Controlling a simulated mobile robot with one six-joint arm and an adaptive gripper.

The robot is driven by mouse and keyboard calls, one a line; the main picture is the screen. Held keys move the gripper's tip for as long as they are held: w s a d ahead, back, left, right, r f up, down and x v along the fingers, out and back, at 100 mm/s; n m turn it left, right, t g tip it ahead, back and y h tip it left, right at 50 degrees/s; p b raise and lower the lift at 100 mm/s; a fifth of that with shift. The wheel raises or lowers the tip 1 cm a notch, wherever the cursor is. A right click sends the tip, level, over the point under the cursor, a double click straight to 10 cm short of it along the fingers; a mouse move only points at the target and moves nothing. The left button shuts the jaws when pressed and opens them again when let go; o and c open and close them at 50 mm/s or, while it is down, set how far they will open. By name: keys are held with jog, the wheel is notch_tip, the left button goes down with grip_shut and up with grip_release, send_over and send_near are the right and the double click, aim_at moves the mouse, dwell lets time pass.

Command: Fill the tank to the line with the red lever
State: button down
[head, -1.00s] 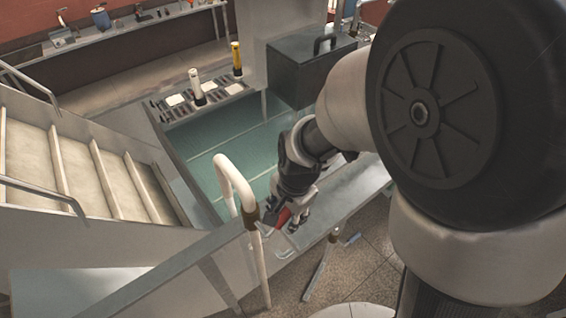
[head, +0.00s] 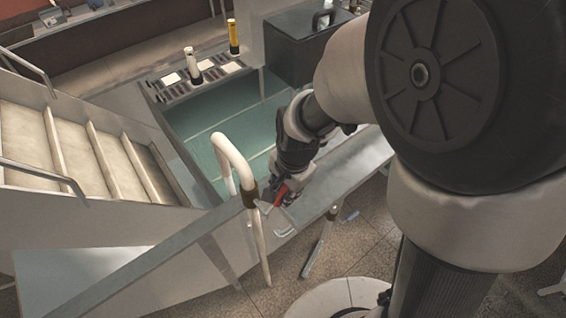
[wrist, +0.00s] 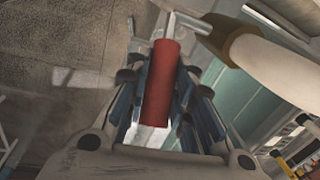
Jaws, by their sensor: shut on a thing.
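The red lever (wrist: 161,85) shows in the wrist view as a red cylindrical grip on a thin metal rod. It lies between the two fingers of my gripper (wrist: 158,100), which are closed on it. In the head view the red lever (head: 281,194) is a small red patch beside the curved white pipe, partly hidden by my gripper (head: 279,199). The tank (head: 215,128) with teal contents lies behind, with pale lines across its surface. Which of these is the fill line I cannot tell.
The curved white pipe (head: 233,160) with a brown collar stands just left of my gripper. Stairs (head: 75,150) rise at the left. A grey box (head: 295,45) and white and yellow cylinders (head: 194,68) stand at the tank's far edge. Tiled floor (head: 345,265) is open at the front.

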jog(key=shift+f, duration=0.1)
jog(key=shift+w+d+f+m+g+y+b, duration=0.15)
jog(key=shift+d+f+g+y+b, duration=0.1)
jog(key=shift+f+g+y+b, duration=0.7)
jog(key=shift+w+d+f+m+g+y+b, duration=0.1)
jog(key=shift+w+d+f+g+y+b, duration=0.15)
jog(key=shift+f+g+y+b, duration=0.7)
jog(key=shift+w+d+f+m+g+y+b, duration=0.1)
jog(key=shift+d+f+g+y+b, duration=0.35)
jog(key=shift+y, duration=0.95)
jog(key=shift+a+f, duration=0.1)
jog(key=shift+a, duration=0.1)
jog(key=c, duration=1.4)
grip_release()
jog(key=shift+o, duration=0.2)
